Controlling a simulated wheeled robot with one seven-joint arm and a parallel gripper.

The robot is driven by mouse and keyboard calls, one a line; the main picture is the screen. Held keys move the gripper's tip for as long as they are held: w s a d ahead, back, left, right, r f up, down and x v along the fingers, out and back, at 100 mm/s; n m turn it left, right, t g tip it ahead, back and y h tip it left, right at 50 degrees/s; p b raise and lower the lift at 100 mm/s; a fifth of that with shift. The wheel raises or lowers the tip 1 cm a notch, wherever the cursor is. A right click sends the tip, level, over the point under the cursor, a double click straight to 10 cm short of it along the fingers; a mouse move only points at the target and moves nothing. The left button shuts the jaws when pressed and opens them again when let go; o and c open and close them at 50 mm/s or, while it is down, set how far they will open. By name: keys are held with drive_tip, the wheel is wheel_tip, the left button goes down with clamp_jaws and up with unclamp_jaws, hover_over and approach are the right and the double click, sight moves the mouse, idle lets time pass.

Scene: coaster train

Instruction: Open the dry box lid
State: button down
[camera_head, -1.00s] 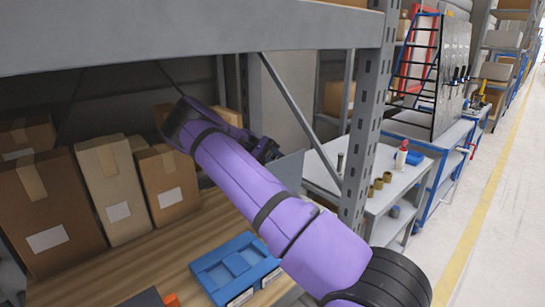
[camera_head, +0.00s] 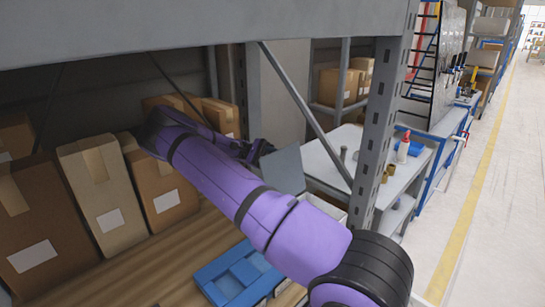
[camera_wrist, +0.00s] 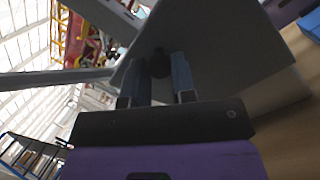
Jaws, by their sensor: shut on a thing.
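The dry box (camera_head: 328,207) is a white box on the wooden shelf, partly hidden behind my arm. Its grey lid (camera_head: 284,169) stands tilted up steeply above it, a flat panel. My gripper (camera_head: 264,149) is at the lid's upper left edge, mostly hidden in the head view by my own purple arm. In the wrist view, my gripper (camera_wrist: 156,77) has its two fingers closed around a dark knob (camera_wrist: 159,62) on the grey lid (camera_wrist: 215,60).
A blue tray (camera_head: 238,274) lies on the wooden shelf in front. Cardboard boxes (camera_head: 105,195) stand at the left and back. A grey rack post (camera_head: 382,130) and diagonal brace stand close on the right. A workbench with a red-and-white bottle (camera_head: 403,147) stands beyond.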

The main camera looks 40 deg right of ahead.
drive_tip(key=shift+w+a+r, duration=0.1)
drive_tip(key=c, duration=0.9)
unclamp_jaws()
drive_tip(key=shift+a, duration=0.1)
drive_tip(key=shift+c, duration=0.2)
drive_tip(key=s+a+r, duration=0.2)
drive_tip(key=s+a, duration=0.1)
drive_tip(key=s, duration=0.4)
drive_tip(key=s+a+r, duration=0.3)
drive_tip(key=s, duration=0.4)
drive_tip(key=shift+s+a, duration=0.3)
drive_tip(key=shift+a, duration=0.1)
drive_tip(key=shift+c, duration=0.4)
